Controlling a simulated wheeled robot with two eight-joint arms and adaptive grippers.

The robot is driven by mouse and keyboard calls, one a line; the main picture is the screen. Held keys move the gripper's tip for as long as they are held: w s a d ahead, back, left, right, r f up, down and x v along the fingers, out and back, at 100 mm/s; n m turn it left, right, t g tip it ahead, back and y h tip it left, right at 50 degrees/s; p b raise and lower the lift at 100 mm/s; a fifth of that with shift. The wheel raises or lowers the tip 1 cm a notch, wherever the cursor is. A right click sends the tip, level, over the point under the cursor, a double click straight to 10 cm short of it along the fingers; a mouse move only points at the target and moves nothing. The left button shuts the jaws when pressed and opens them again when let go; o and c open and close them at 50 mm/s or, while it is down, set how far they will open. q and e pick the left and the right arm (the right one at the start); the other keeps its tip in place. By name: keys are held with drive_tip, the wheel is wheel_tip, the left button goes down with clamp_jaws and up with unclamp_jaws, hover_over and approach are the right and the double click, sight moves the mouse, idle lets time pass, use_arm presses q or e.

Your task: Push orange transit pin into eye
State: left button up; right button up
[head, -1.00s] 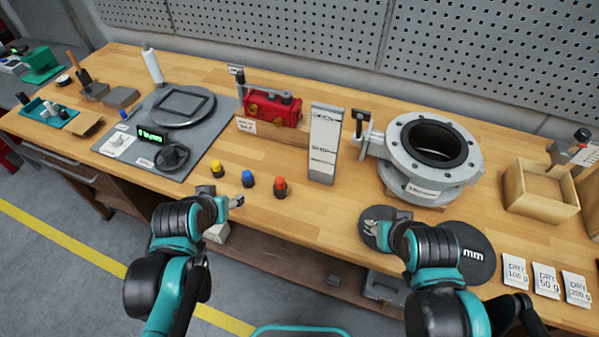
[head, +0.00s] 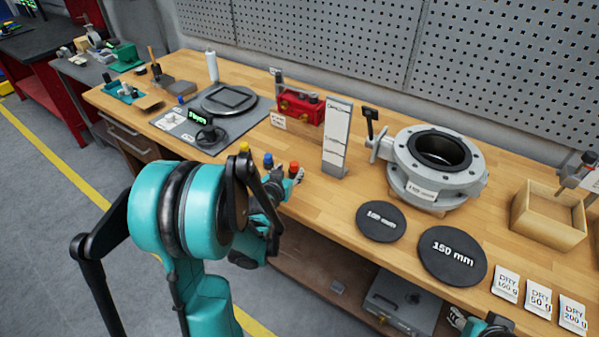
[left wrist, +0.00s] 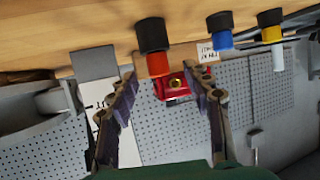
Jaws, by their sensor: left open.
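The orange pin (head: 293,168), orange with a black part, stands at the table's front edge, beside a blue pin (head: 268,160) and a yellow pin (head: 245,148). My left gripper (head: 297,176) is open right by the orange pin. In the left wrist view, which is upside down, the orange pin (left wrist: 158,65) shows between the spread fingers (left wrist: 160,78); I cannot tell whether they touch it. My right gripper (head: 457,317) is low at the bottom right, partly cut off, its jaws unclear. I cannot make out the eye for certain.
A red block device (head: 300,106) and an upright white-faced stand (head: 337,140) are behind the pins. The flanged valve body (head: 437,165) stands right of them. Two black discs, one marked 150 mm (head: 452,256), lie in front of it.

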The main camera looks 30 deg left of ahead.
sight(293, 167)
use_arm(q)
drive_tip(key=b+x, duration=0.2)
drive_tip(key=x, duration=0.3)
drive_tip(key=shift+w+d, duration=0.1)
drive_tip(key=shift+w, duration=0.1)
drive_tip(key=shift+s, duration=0.1)
drive_tip(key=shift+c, duration=1.3)
clamp_jaws()
drive_tip(key=shift+r, duration=0.1)
